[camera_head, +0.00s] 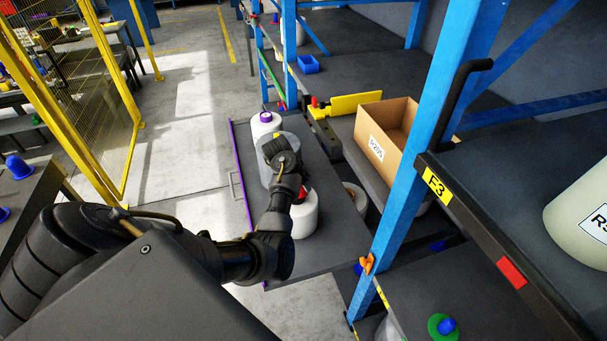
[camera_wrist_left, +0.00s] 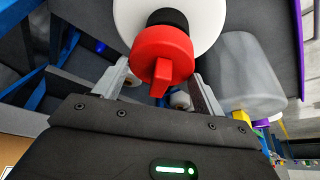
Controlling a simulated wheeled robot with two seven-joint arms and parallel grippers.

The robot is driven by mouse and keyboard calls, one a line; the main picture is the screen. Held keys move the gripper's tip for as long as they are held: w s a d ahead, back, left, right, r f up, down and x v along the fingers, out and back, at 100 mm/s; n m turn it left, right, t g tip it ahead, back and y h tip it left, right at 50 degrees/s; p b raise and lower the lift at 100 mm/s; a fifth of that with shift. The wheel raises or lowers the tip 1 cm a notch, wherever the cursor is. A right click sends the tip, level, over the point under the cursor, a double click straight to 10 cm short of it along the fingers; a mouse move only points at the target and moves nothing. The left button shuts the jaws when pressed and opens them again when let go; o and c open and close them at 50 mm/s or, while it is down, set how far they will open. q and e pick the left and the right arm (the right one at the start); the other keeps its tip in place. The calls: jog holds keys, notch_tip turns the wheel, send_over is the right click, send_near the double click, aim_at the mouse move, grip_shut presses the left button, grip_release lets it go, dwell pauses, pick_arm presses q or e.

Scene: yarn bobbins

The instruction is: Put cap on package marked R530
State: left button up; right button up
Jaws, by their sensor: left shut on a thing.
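My left gripper (camera_head: 298,186) is over a white yarn package (camera_head: 302,218) on a dark cart. It is shut on a red cap (camera_head: 302,195), whose body and tab show between the fingers in the left wrist view (camera_wrist_left: 163,62). Behind the cap is the package's dark core and white top (camera_wrist_left: 208,18); I cannot tell whether cap and core touch. No label shows on this package. A large pale package (camera_head: 578,222) on the right shelf has a label starting with R and 5, the rest cut off. My right gripper is not in view.
A grey package (camera_head: 272,150) and a white one with a purple cap (camera_head: 265,122) stand farther back on the cart (camera_head: 330,240). A cardboard box labelled R205 (camera_head: 398,140) sits on the shelf. A blue post (camera_head: 410,170) rises right of the cart.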

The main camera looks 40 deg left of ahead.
pick_arm(q)
jog(key=shift+s+a+r, duration=0.15)
jog(key=shift+s+r, duration=0.1)
jog(key=shift+s, duration=0.15)
jog(key=shift+p, duration=0.35)
notch_tip(320, 180, down, 2)
jog(key=shift+b, duration=0.8)
jog(key=shift+f, duration=0.6)
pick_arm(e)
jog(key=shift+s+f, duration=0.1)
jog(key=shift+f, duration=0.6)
pick_arm(q)
jog(key=shift+f+b, duration=0.35)
jog(key=shift+b, duration=0.1)
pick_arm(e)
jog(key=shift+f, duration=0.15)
pick_arm(q)
jog(key=o, duration=1)
jog(key=shift+o, duration=0.2)
